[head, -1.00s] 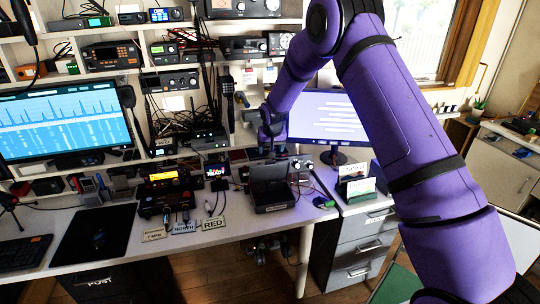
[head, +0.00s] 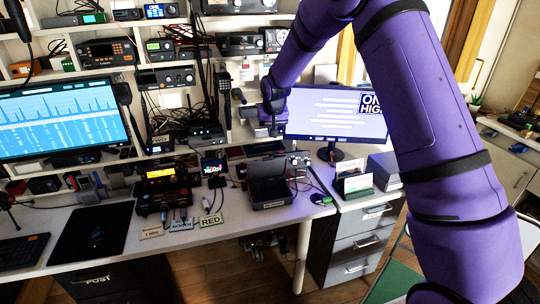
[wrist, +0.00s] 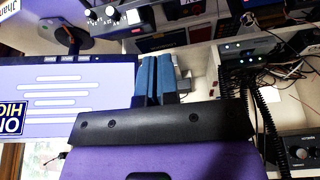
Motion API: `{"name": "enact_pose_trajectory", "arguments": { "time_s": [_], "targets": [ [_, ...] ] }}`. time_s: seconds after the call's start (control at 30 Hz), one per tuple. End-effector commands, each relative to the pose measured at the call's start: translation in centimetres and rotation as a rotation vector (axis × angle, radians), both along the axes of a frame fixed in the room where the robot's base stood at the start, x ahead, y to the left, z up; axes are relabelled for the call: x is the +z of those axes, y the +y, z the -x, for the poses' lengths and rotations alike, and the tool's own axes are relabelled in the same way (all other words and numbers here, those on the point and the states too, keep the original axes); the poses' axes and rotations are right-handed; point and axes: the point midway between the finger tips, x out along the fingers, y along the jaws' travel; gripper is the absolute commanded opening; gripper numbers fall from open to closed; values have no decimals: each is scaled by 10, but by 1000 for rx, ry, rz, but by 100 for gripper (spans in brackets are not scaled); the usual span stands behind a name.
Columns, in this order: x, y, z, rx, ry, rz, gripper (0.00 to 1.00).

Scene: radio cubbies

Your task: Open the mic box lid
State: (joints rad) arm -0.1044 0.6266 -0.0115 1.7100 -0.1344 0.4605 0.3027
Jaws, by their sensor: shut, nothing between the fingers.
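The mic box (head: 272,205) is a dark box with a small label on its front, standing near the desk's front edge in the head view. Its lid (head: 266,168) stands raised at the back, and the dark inside shows. My gripper (head: 273,130) is above and behind the box, apart from the lid, in front of the shelves. In the wrist view my two blue fingers (wrist: 153,75) are together and hold nothing. I cannot make out the box in the wrist view.
A monitor (head: 320,118) stands just right of my gripper. A radio with an orange display (head: 163,182) is left of the box. Name cards (head: 210,220) lie in front. A small device with knobs (head: 298,162) and thin wires are right of the box. Shelves of radios rise behind.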

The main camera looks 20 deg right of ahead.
Motion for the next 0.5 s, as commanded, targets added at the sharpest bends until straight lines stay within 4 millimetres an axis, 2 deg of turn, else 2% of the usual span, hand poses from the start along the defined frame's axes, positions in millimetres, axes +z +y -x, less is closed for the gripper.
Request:
{"name": "enact_pose_trajectory", "arguments": {
  "time_s": [0.03, 0.2, 0.5],
  "targets": [
    [17, -2, 8, -1, -8, -1, 0],
    [64, -10, 38, 4, -16, 1, 0],
    [136, -22, 100, 12, -30, 1, 0]
  ]
}}
